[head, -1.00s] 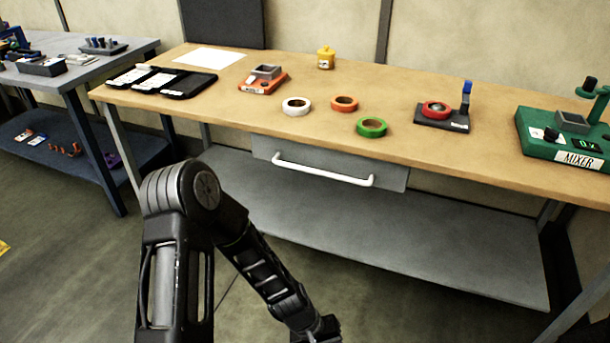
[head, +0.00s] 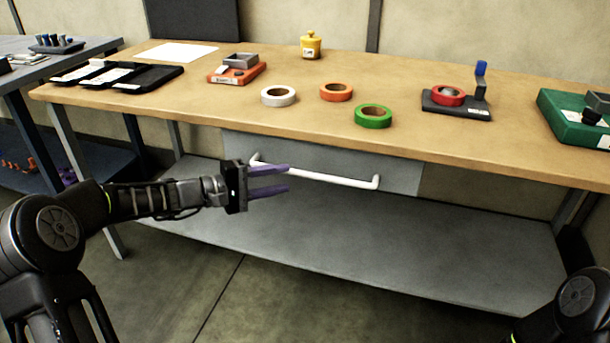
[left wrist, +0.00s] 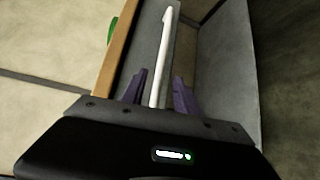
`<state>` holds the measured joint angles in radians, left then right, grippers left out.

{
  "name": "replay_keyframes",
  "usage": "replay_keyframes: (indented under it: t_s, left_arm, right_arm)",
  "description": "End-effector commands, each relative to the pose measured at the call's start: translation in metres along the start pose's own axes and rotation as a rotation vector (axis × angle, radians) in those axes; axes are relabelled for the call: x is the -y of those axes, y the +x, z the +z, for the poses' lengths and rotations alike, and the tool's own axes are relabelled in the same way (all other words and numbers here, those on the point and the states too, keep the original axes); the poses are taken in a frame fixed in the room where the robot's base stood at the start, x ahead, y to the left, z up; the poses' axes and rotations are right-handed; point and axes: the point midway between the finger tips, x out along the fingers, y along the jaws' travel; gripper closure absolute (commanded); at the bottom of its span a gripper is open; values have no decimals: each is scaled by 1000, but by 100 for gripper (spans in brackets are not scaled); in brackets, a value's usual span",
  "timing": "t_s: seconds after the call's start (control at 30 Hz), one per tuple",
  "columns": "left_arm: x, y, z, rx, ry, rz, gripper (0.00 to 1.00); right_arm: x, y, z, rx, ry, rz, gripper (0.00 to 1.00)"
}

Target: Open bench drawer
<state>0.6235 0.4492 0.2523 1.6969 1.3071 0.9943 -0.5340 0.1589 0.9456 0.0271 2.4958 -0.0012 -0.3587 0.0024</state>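The grey bench drawer (head: 400,178) is under the wooden bench top, with its front flush and a long white handle (head: 330,179) across it. My left gripper (head: 288,180) is open, with two purple fingers pointing right, in front of the handle's left part in the head view. In the left wrist view the white handle (left wrist: 158,85) runs between the two spread fingers (left wrist: 158,88), one on each side. I cannot tell whether they touch it. Only a piece of my right arm shows at the lower right of the head view; its gripper is out of view.
The bench top (head: 230,110) holds a white tape roll (head: 278,101), an orange roll (head: 336,98), a green roll (head: 373,122), and a yellow pot (head: 311,50). A grey lower shelf (head: 400,250) lies below the drawer. The floor in front is clear.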

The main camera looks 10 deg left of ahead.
Motion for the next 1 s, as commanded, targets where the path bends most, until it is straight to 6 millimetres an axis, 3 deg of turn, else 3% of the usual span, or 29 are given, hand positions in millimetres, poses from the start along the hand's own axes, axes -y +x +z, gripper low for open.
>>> replay_keyframes:
  t_s: [0.53, 0.9, 1.0]
  left_arm:
    - [1, 69, 1, 1, 0, -1, 64]
    - [1, 77, 0, -1, -1, -2, 64]
    - [1, 77, 0, -1, -1, -2, 71]
  right_arm:
    - [-4, 7, -2, -5, 3, 2, 64]
    - [-4, 7, -3, -6, 3, 2, 64]
    - [-4, 7, -3, -6, 3, 2, 64]
